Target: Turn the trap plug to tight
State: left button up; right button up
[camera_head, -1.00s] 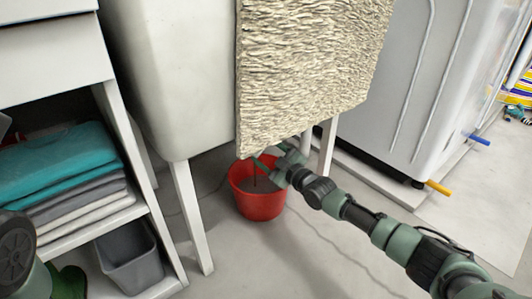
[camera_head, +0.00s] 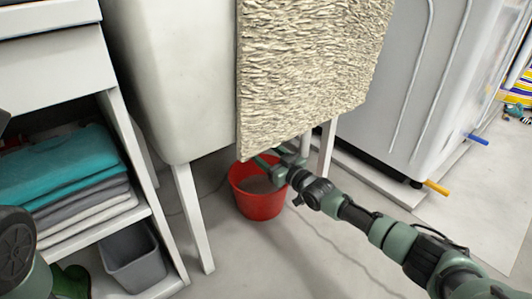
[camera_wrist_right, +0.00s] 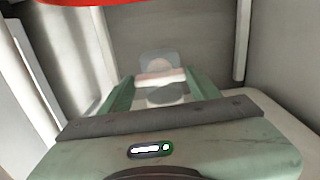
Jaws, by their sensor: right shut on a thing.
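My right arm reaches in from the lower right in the head view, and its gripper (camera_head: 268,160) is under the sink's front, just above the red bucket (camera_head: 258,205). In the right wrist view the gripper (camera_wrist_right: 160,88) has its two green fingers on either side of a pale, whitish piece (camera_wrist_right: 160,66), apparently the trap plug, and is shut on it. The plug is hidden in the head view by the hanging rug and the gripper. Any tight mark is not visible. Only a round link of my left arm shows at the lower left; its gripper is out of view.
A shaggy cream rug (camera_head: 308,70) hangs over the white sink (camera_head: 180,85), close above my right gripper. White sink legs (camera_head: 193,220) flank the bucket. A washing machine (camera_head: 430,85) stands right, shelves with towels (camera_head: 60,165) left. The floor in front is clear.

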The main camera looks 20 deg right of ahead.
jog(key=shift+m, duration=0.3)
jog(key=o, duration=1.4)
jog(key=p+v, duration=0.6)
jog(key=v, duration=0.2)
